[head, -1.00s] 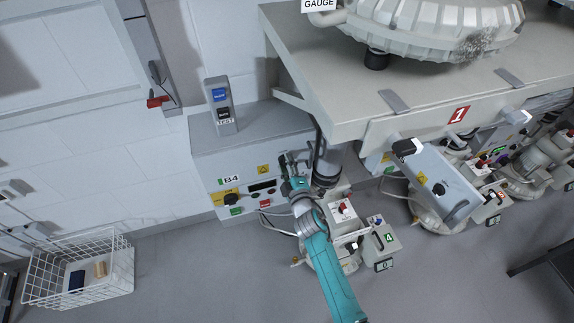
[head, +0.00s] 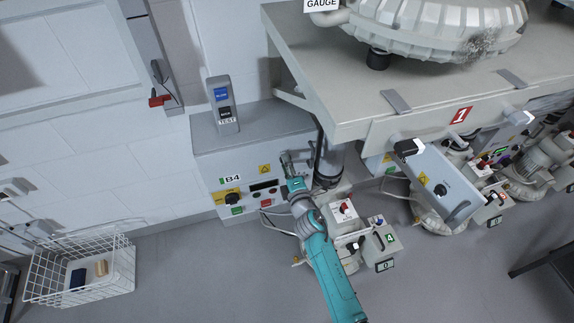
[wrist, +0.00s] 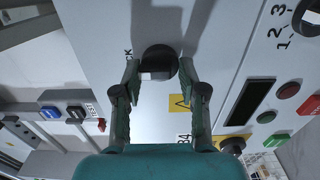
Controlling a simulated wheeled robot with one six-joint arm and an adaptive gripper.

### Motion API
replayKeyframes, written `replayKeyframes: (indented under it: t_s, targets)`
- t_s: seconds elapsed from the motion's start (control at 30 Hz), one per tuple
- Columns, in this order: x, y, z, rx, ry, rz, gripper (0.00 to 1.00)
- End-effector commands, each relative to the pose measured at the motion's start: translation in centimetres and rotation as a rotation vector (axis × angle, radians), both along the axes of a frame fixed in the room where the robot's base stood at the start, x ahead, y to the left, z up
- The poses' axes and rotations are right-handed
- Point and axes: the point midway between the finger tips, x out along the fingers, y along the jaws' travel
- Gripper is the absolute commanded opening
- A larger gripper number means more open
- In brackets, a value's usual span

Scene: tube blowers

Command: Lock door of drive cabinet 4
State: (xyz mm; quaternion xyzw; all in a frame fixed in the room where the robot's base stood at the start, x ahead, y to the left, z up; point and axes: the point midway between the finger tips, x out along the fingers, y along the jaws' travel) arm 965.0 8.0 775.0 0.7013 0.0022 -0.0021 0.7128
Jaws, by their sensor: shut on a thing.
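The drive cabinet (head: 207,165) marked B4 is a grey box against the wall, left of centre in the head view. Its front panel fills much of the wrist view (wrist: 105,30). A round black knob (wrist: 158,60) with a pale front face sits on that panel, beside lettering of which only "CK" shows. My gripper (wrist: 158,76) has its fingers shut on the knob, one on each side. In the head view my gripper (head: 290,163) is at the right part of the cabinet front and hides the knob. The door looks flush with the cabinet.
A yellow-backed rotary switch (head: 232,199), a dark display and red and green buttons lie left of my gripper. A blue-and-black switch post (head: 222,104) stands on the cabinet. A grey platform (head: 350,110) overhangs at right. A wire basket (head: 122,262) stands on the floor at left.

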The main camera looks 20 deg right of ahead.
Motion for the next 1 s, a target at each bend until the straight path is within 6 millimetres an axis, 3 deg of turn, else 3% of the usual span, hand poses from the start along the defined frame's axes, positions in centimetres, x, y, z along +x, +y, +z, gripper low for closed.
replayKeyframes:
  t_s: [0.03, 0.23, 0.27, 0.3, 1.0]
  targets:
    - [0.38, 0.14, 1.16, -0.001, -0.020, 0.005, 0.07]
    - [0.38, 0.13, 1.16, 0.000, -0.020, 0.004, 0.07]
    - [0.38, 0.13, 1.16, 0.000, -0.020, 0.004, 0.46]
    - [0.38, 0.13, 1.14, 0.000, -0.020, 0.004, 0.56]
    - [-0.45, 0.03, 0.34, 0.002, -0.006, 0.000, 0.57]
